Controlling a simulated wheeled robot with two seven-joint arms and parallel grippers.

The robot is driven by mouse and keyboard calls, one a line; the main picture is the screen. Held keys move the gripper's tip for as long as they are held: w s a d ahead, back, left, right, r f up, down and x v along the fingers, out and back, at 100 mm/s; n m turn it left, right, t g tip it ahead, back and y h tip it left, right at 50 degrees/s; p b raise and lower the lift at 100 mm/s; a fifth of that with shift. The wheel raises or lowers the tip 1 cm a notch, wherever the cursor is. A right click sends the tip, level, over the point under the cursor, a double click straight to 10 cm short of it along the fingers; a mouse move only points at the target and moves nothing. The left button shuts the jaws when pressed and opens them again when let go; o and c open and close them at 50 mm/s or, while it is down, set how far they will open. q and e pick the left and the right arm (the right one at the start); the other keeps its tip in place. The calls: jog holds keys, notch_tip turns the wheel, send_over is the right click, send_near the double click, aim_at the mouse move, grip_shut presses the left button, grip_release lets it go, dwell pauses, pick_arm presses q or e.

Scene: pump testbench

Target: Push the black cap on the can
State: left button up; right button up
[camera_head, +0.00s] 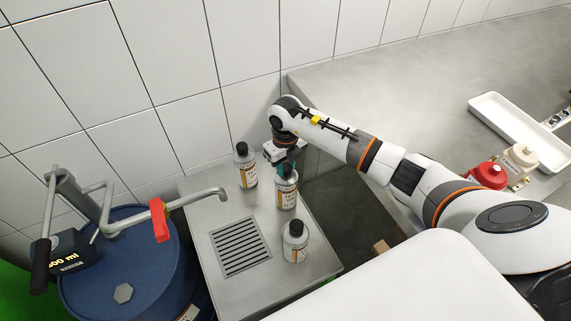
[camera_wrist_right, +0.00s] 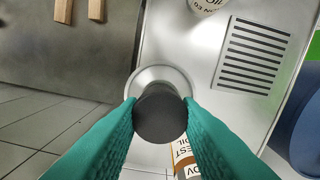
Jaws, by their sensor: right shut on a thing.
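My right gripper (camera_head: 286,165) comes down from above over the middle can (camera_head: 287,193), a grey can with a white and orange label. Its teal fingers are shut on the black cap (camera_wrist_right: 160,115), seen between the fingertips in the right wrist view. The round silver top of the can (camera_wrist_right: 152,77) shows right under the cap. The cap is over the can's top, but I cannot tell whether it is fully seated. The can stands upright. My left gripper is not in view.
Similar cans stand at the back left (camera_head: 246,168) and front (camera_head: 295,243) of the metal table (camera_head: 230,285). A drain grate (camera_head: 240,247) lies left of them, below a spout (camera_head: 205,195). A blue drum (camera_head: 125,265) is at the left. A grey counter (camera_head: 400,85) is behind my arm.

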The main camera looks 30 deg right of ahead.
jog(key=shift+f, duration=0.15)
dwell(0.7)
jog(key=o, duration=1.9)
jog(key=shift+r+p, duration=0.9)
jog(key=shift+r, duration=0.45)
jog(key=shift+r+p, duration=1.55)
jog(key=shift+r, duration=0.6)
grip_shut()
